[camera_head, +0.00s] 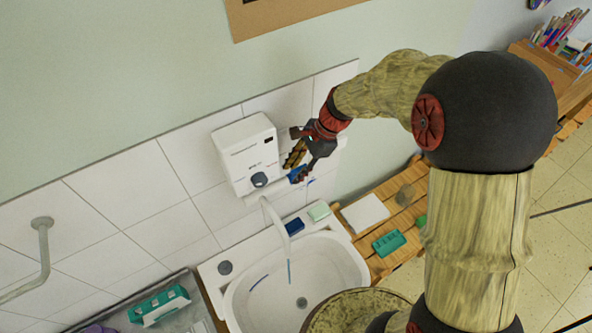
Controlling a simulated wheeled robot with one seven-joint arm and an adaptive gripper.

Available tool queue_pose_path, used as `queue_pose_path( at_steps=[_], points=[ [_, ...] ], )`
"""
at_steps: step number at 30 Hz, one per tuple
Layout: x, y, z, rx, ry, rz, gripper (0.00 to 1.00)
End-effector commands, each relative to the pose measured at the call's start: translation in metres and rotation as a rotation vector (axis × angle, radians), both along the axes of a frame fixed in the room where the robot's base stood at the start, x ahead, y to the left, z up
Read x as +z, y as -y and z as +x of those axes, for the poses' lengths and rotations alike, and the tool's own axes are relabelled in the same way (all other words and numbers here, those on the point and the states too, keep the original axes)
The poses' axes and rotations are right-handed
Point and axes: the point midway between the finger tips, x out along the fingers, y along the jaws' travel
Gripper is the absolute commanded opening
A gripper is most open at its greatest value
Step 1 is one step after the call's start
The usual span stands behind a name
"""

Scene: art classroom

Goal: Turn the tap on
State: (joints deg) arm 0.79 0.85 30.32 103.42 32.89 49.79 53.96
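A white box-shaped water unit (246,150) is fixed to the tiled wall, with a dark round knob (259,180) low on its front. A curved white spout (272,217) stands below it and arches over the white sink (236,301). A thin blue streak (289,271) shows below the spout's end; I cannot tell whether it is water or paint.
A blue sponge (294,227) and a pale green block (319,211) lie on the sink's back rim. A wooden slatted surface at right holds a white sheet (365,213) and a green box (389,243).

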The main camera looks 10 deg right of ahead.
Motion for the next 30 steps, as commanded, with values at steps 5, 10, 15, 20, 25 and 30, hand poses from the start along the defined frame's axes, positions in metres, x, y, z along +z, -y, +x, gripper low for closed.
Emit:
queue_pose_path(
  at_steps=[5,10,15,20,25,30],
  points=[
    [0.023,0.011,0.001,-0.003,0.006,0.0,0.31],
    [0.056,0.026,0.0,-0.003,0.004,0.0,0.31],
    [0.083,0.039,-0.001,-0.002,0.002,-0.001,0.31],
    [0.1,0.046,-0.001,0.0,0.001,0.0,0.31],
    [0.106,0.049,-0.003,0.001,-0.002,0.0,0.31],
    [0.106,0.049,-0.003,0.001,-0.002,0.0,0.31]
  ],
)
